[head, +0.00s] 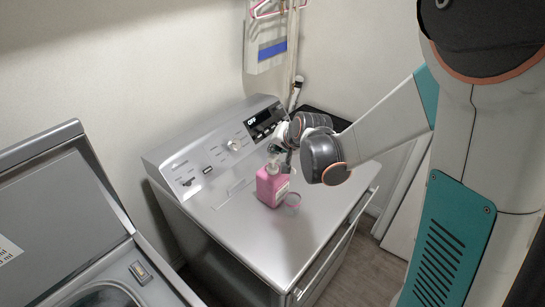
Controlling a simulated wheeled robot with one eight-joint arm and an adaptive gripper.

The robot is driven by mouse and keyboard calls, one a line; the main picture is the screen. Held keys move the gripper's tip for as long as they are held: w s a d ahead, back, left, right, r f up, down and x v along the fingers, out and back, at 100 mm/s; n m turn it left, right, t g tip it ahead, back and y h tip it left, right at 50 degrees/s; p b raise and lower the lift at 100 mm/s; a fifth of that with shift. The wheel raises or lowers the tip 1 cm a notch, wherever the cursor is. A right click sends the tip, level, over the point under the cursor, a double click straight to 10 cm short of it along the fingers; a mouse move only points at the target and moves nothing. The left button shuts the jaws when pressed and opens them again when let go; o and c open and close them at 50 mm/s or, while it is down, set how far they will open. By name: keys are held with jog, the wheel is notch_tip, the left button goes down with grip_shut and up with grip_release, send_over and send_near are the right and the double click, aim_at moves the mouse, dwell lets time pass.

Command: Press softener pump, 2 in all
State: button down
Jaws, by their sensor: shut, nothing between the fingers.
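A pink softener bottle (271,187) with a pale pump head (273,166) stands upright on top of the grey machine (225,213) with the control panel. My gripper (288,163) is shut and empty, just above and to the right of the pump head. Its fingers are small here, so I cannot tell whether they touch the pump. My dark wrist hides part of the space behind the bottle.
An open-lidded washer (140,271) is at the lower left. A wall holder with hangers (268,48) is behind. The machine's front top is clear.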

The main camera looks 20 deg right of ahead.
aim_at(276, 155)
jog(key=shift+f+b, duration=0.9)
jog(key=shift+f, duration=0.1)
dwell(1.2)
jog(key=shift+r, duration=0.1)
jog(key=shift+r+p, duration=1.05)
jog(key=shift+r, duration=0.35)
jog(key=shift+r+p, duration=1.7)
jog(key=shift+r, duration=0.8)
